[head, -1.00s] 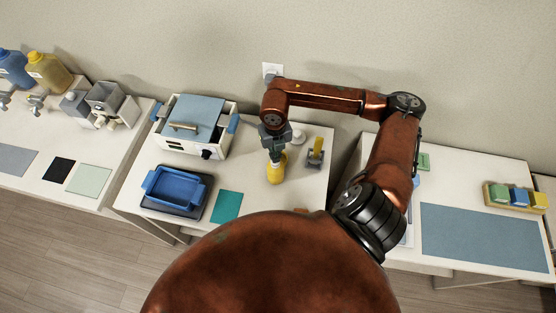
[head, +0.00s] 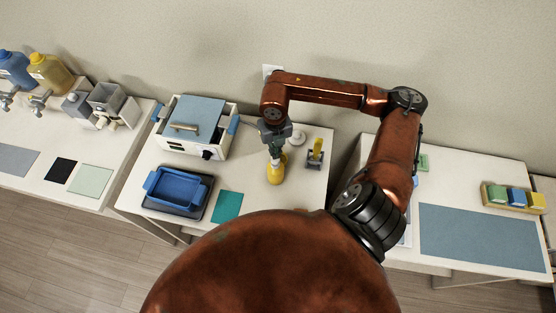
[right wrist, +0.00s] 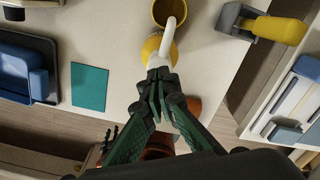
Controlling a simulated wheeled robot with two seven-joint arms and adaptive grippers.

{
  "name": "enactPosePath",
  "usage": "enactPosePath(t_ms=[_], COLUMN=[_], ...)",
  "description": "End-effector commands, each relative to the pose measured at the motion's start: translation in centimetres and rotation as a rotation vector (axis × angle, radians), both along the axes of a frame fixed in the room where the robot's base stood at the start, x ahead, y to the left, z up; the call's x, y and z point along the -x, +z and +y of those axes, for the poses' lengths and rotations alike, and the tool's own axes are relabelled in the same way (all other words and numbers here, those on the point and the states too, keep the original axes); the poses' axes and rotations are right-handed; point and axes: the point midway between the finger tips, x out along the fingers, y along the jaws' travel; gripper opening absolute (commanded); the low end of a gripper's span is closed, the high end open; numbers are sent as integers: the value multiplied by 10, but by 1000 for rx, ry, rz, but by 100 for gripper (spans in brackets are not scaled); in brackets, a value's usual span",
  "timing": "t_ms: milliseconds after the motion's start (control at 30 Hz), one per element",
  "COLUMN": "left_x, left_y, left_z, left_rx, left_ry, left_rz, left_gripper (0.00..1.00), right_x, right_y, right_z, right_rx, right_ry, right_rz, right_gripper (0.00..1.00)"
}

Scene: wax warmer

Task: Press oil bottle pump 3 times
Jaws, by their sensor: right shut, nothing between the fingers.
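In the right wrist view, the bottle (right wrist: 150,47) shows a white pump head with a curved spout (right wrist: 168,38). My right gripper (right wrist: 157,80) is shut and empty, its fingertips at or just over the pump head; I cannot tell whether they touch it. My left gripper is not in view.
A yellow cup (right wrist: 168,11) is close behind the bottle. A grey holder with a yellow handle (head: 316,153) stands to the right. The wax warmer (head: 195,127), blue tray (head: 178,188) and teal mat (head: 227,206) are to the left.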

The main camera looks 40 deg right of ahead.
Motion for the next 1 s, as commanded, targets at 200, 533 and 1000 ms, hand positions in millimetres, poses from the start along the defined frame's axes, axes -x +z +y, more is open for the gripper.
enactPosePath(t_ms=[200,533,1000], left_x=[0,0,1], left_y=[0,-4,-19], left_z=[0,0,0], left_rx=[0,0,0], left_ry=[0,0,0], left_rz=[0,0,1], left_gripper=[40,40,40], right_x=[0,0,0], right_y=[0,-4,-20], right_z=[0,0,0], right_rx=[0,0,0], right_ry=[0,0,0], right_rz=[0,0,0], right_gripper=[0,0,0])
